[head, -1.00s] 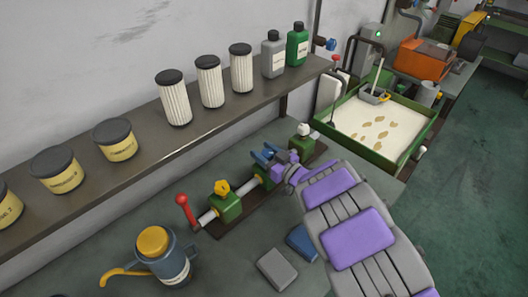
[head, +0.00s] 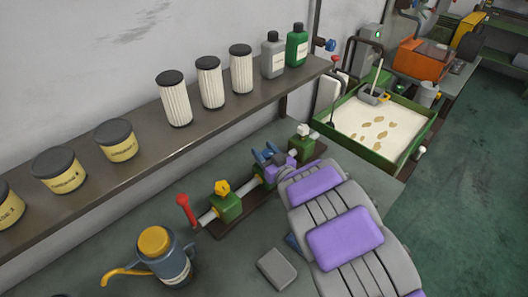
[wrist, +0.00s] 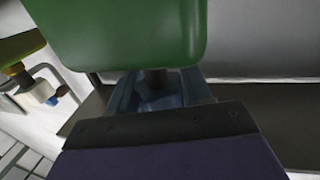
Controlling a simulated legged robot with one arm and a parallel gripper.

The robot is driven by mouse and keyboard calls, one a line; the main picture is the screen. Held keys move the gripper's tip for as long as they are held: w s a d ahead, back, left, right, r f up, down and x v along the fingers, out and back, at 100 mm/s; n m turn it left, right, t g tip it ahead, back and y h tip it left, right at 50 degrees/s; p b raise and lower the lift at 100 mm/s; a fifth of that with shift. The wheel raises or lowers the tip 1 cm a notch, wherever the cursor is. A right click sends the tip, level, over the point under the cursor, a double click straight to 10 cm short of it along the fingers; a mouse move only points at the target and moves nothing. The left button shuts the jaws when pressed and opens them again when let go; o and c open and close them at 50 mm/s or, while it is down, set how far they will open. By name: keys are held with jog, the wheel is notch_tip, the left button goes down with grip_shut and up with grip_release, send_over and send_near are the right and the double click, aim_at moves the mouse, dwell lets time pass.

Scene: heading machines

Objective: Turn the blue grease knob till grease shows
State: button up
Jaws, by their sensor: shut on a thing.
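The blue grease knob (head: 264,155) sits on the middle green block of a rail of fittings on the bench. Its far part shows in the head view beside my purple gripper (head: 270,166), which is shut on it. My arm hides the near side of the knob. In the wrist view, blue knob parts (wrist: 163,95) show between the green block (wrist: 120,30) and my dark finger pad. The yellow knob (head: 222,187) is on the left block and the white knob (head: 303,130) on the right block. I make out no grease at the blue knob.
A red-handled lever (head: 184,203) stands at the rail's left end. A grey-blue oil can (head: 172,262) and a grey block (head: 277,269) are on the bench in front. A shelf (head: 150,150) with tubs, filters and bottles runs behind. A green-rimmed tray (head: 405,157) stands at the right.

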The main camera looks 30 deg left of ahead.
jog(key=m+t+h+b, duration=0.1)
jog(key=m+t+h, duration=0.3)
jog(key=t, duration=0.1)
jog(key=shift+d+f, duration=0.1)
jog(key=shift+f, duration=0.05)
jog(key=m+t+h, duration=0.1)
jog(key=m+h, duration=0.1)
jog(key=m+t+h+p, duration=0.1)
jog(key=h, duration=0.1)
jog(key=shift+w+d+r+t, duration=0.2)
jog(key=shift+w+t, duration=0.05)
jog(key=shift+t, duration=0.05)
jog(key=shift+w+d+m+t+h+p, duration=0.15)
jog(key=shift+m+t+h+p, duration=0.25)
jog(key=shift+m+h+p, duration=0.65)
jog(key=shift+h+b, duration=0.25)
jog(key=shift+b, duration=0.15)
jog(key=o, duration=0.7)
jog(key=shift+c, duration=0.2)
jog(key=shift+o, duration=1.4)
jog(key=shift+w+f, duration=0.1)
jog(key=shift+f, duration=0.1)
